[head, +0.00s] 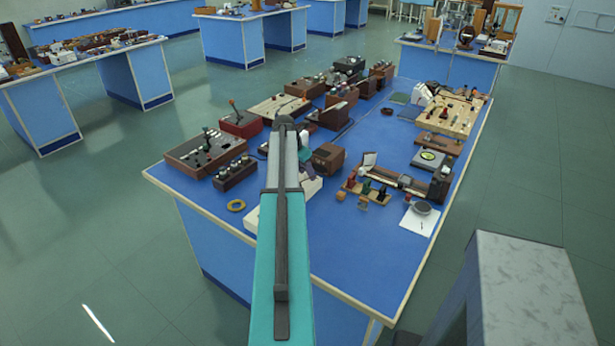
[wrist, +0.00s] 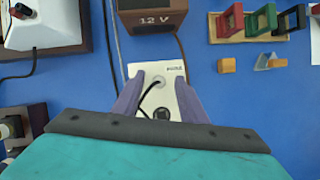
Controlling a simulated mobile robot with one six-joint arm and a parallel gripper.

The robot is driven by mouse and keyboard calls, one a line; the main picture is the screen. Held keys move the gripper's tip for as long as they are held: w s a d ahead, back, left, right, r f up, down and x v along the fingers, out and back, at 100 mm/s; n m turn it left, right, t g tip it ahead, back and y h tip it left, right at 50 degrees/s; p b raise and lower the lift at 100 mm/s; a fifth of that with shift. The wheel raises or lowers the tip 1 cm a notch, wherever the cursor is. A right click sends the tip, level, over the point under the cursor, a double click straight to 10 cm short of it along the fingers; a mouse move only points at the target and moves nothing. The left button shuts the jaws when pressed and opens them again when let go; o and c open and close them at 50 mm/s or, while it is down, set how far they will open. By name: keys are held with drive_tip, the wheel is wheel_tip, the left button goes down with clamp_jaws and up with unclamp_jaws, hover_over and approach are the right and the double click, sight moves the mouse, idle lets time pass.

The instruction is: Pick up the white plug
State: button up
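A white block with a printed label (wrist: 174,69) lies on the blue bench between my gripper's fingers in the wrist view. A black cable enters a pale round part of it, which may be the white plug (wrist: 157,82); white on white, its outline is unclear. A dark socket-like square (wrist: 162,113) sits below. My gripper (wrist: 161,77) points down with its two purple fingers apart, one each side of the cable entry. I see no clear contact. In the head view my arm hides most of the white block (head: 310,188).
A brown box marked 12 V (wrist: 152,18) stands just beyond the fingers. A white device on a brown base (wrist: 38,28) is at upper left. Red, green and black frames (wrist: 262,20) are at upper right. A brass ring (head: 236,205) lies near the bench edge.

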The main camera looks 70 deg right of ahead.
sight(306, 174)
drive_tip(key=shift+c, duration=0.5)
clamp_jaws()
drive_tip(key=shift+r, duration=0.2)
drive_tip(key=shift+r+b, duration=0.75)
drive_tip(key=shift+r, duration=0.7)
drive_tip(key=w+a+b, duration=0.1)
drive_tip(key=w+a, duration=0.1)
drive_tip(key=a, duration=0.2)
drive_tip(key=w+a+r+b, duration=0.1)
drive_tip(key=w+a, duration=0.2)
drive_tip(key=a, duration=0.2)
drive_tip(key=w+a+b, duration=0.1)
drive_tip(key=w+a, duration=0.2)
drive_tip(key=a, duration=0.2)
drive_tip(key=shift+r, duration=0.4)
drive_tip(key=shift+r, duration=0.15)
drive_tip(key=shift+r+p, duration=1.3)
drive_tip(key=shift+p, duration=0.1)
